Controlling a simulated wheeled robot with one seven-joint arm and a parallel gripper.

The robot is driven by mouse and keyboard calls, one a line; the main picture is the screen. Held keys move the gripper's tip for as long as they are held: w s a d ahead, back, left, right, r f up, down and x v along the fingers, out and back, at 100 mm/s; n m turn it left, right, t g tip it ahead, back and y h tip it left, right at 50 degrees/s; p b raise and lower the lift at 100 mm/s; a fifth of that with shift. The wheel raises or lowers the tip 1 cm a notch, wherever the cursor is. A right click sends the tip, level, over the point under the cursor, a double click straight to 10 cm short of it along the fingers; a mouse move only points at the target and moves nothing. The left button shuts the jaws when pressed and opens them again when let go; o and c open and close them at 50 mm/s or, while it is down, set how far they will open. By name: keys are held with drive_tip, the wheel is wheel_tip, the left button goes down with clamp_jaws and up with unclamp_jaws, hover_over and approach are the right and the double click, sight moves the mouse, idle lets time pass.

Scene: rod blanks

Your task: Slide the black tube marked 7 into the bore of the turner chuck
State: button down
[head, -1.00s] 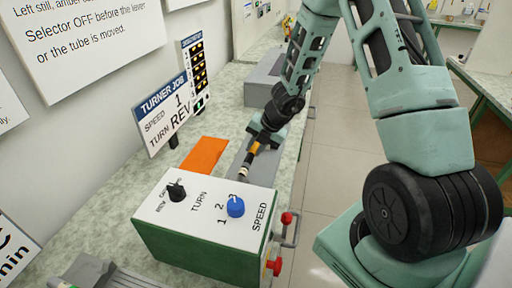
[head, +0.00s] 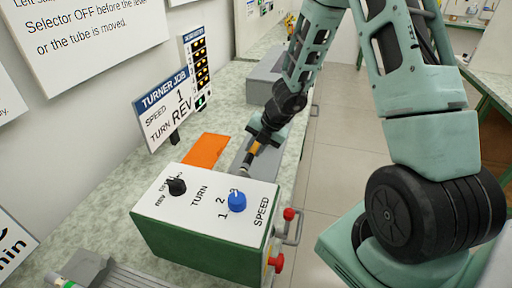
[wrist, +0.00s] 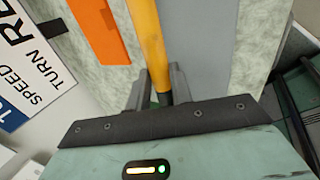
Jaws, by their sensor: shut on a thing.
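My gripper (head: 262,135) is shut on a slim tube (head: 254,150), above the bench behind the green box. In the head view the tube looks dark at its near end, with an orange-yellow part by the jaws. In the wrist view the part of the tube (wrist: 148,45) between the fingers is orange-yellow. No 7 shows on it. The tube points at the back of the green box (head: 185,235), whose white top has a black TURN knob (head: 177,187) and a blue SPEED knob (head: 237,201). I cannot make out the chuck or its bore; the tube's near end meets the box's back edge in the picture.
An orange sheet (head: 206,150) lies left of the gripper. A sign (head: 165,107) reads TURNER JOB, SPEED 1, TURN REV. A lamp panel (head: 197,70) stands behind it. Red knobs (head: 288,214) are on the box's right side. A grey block (head: 263,88) stands farther back.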

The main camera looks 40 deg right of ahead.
drive_tip(key=shift+s+a+b, duration=0.25)
drive_tip(key=shift+a+b, duration=0.05)
drive_tip(key=shift+a, duration=0.05)
drive_tip(key=c, duration=1.2)
unclamp_jaws()
drive_tip(key=shift+o, duration=0.2)
drive_tip(key=shift+r, duration=0.1)
drive_tip(key=p+v, duration=0.8)
drive_tip(key=v, duration=0.9)
drive_tip(key=shift+p, duration=0.35)
drive_tip(key=shift+s+r, duration=0.1)
drive_tip(key=shift+s, duration=0.05)
